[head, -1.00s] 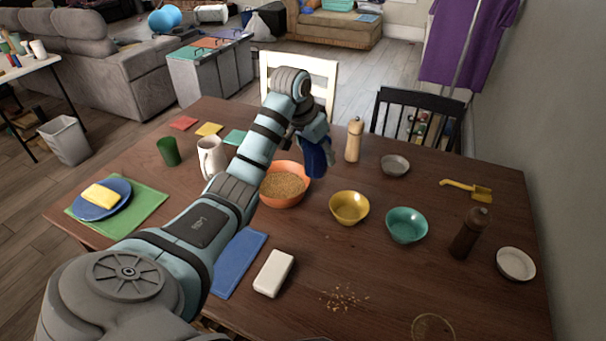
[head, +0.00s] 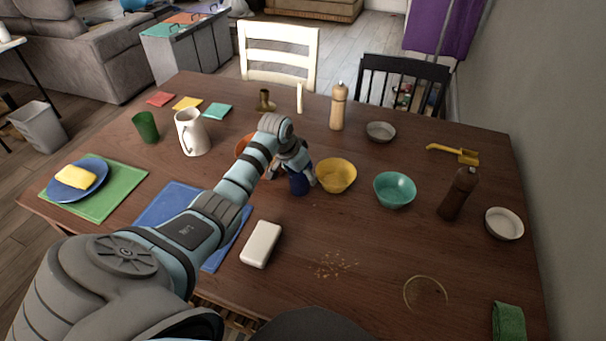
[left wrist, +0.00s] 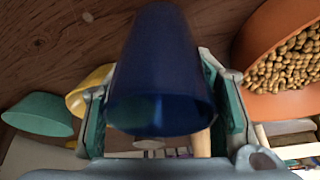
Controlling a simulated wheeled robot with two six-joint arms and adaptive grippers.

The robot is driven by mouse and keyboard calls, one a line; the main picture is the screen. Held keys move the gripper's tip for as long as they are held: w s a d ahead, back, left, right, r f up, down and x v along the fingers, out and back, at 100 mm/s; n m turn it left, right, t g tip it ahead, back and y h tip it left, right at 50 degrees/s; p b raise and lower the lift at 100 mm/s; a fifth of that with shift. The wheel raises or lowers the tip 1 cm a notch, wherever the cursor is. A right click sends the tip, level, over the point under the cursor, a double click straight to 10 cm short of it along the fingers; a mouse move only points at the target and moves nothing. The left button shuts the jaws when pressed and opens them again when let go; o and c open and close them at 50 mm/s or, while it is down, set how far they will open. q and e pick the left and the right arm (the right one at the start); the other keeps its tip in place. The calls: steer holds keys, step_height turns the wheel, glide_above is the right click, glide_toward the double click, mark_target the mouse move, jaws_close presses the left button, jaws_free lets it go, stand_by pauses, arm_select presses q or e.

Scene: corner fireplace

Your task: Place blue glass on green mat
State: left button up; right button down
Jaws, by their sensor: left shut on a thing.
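The blue glass (left wrist: 158,75) is between the fingers of my left gripper (left wrist: 162,110), which is shut on it. In the head view the blue glass (head: 299,182) shows just below my left gripper (head: 294,168), left of the yellow bowl. Whether its base touches the table cannot be told. The green mat (head: 120,192) lies at the left side of the table, with a blue plate (head: 62,190) and a yellow cloth-like item (head: 76,177) on it. The mat's right part is bare. My right gripper is not in view.
A blue mat (head: 165,205) lies partly under my left arm. A white mug (head: 192,133) and green cup (head: 146,127) stand behind the mats. The orange bowl (left wrist: 300,100) is beside my gripper. A yellow bowl (head: 335,174), teal bowl (head: 394,190) and white block (head: 261,243) are nearby.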

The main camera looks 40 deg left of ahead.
arm_select(q)
steer(key=o, duration=1.3)
steer(key=shift+r, duration=0.1)
